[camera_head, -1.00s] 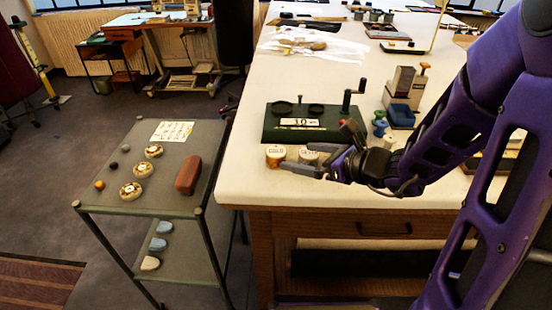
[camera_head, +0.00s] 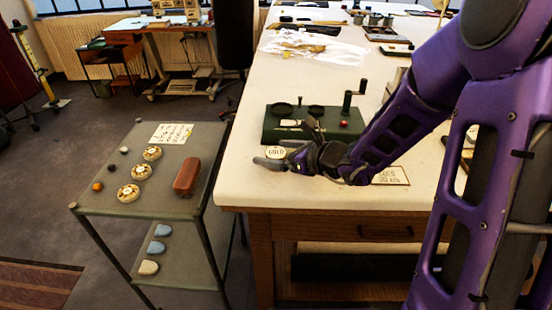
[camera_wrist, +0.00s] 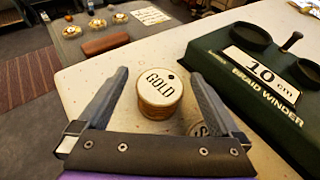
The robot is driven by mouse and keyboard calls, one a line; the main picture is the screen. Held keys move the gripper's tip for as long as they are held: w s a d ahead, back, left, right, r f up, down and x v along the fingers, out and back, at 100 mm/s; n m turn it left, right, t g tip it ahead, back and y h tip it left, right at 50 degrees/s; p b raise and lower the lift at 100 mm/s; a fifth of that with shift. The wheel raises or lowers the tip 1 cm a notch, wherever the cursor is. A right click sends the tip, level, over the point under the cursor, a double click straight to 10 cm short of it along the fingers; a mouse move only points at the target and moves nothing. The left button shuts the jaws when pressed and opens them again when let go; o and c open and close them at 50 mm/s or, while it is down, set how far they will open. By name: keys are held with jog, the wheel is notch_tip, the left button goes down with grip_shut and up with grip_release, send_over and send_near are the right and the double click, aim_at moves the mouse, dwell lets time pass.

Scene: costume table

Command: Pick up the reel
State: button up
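A gold-coloured reel (camera_wrist: 160,92) with a white top reading "GOLD" stands upright on the white table. In the wrist view it is between my gripper's (camera_wrist: 158,60) two spread fingers, with space on both sides. In the head view the reel (camera_head: 275,152) shows just behind the lower finger, its lower part hidden. My gripper is open and holds nothing.
The green braid winder (camera_wrist: 265,85) stands close on the right in the wrist view, with its base near the right finger. The white tabletop's (camera_head: 245,180) left edge is near the reel. A lower cart (camera_head: 150,205) with a red-brown case (camera_head: 187,177) stands left.

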jog(key=c, duration=1.4)
